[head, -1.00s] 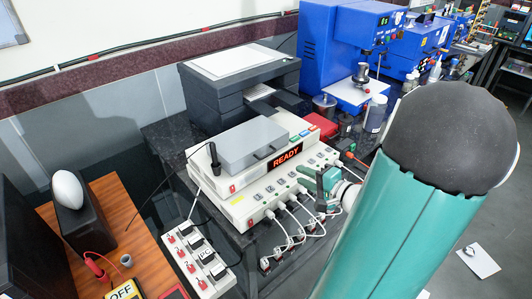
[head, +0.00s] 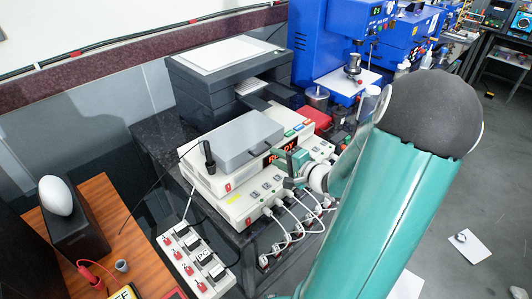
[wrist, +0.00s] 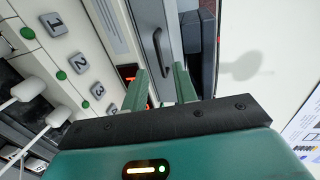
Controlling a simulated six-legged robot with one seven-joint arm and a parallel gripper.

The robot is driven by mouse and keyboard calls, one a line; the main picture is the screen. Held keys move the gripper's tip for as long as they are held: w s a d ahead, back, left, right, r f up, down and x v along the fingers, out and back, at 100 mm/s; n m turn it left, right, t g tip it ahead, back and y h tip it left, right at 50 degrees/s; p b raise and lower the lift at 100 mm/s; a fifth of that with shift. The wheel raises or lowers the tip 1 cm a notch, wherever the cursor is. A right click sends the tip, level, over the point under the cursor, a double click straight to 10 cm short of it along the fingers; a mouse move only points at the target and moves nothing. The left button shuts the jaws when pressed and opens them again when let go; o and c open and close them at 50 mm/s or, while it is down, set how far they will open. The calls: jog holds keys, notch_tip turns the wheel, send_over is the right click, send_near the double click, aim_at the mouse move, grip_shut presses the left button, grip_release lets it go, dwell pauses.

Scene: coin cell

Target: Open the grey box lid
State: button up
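The grey box (head: 222,151) sits on the white instrument with the red-lit display (head: 279,156). Its flat grey lid (head: 240,135) is closed. In the wrist view, the dark bar handle (wrist: 158,50) is on the grey front face (wrist: 147,15) of the box, just beyond my fingertips and lined up with the gap between them. My gripper (head: 287,160) is at the right front of the box, in front of part of the display. In the wrist view, my gripper (wrist: 160,70) has its two green fingers apart with nothing between them. I cannot tell whether they touch the handle.
A lower white unit (head: 250,205) with white cables plugged in stands below the gripper. A black probe (head: 208,156) stands at the box's left. A dark grey printer-like machine (head: 225,85) is behind, and blue machines (head: 340,40) are at the back right.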

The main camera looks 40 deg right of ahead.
jog(key=x, duration=0.5)
jog(key=shift+w, duration=0.2)
jog(key=shift+f, duration=0.1)
grip_shut()
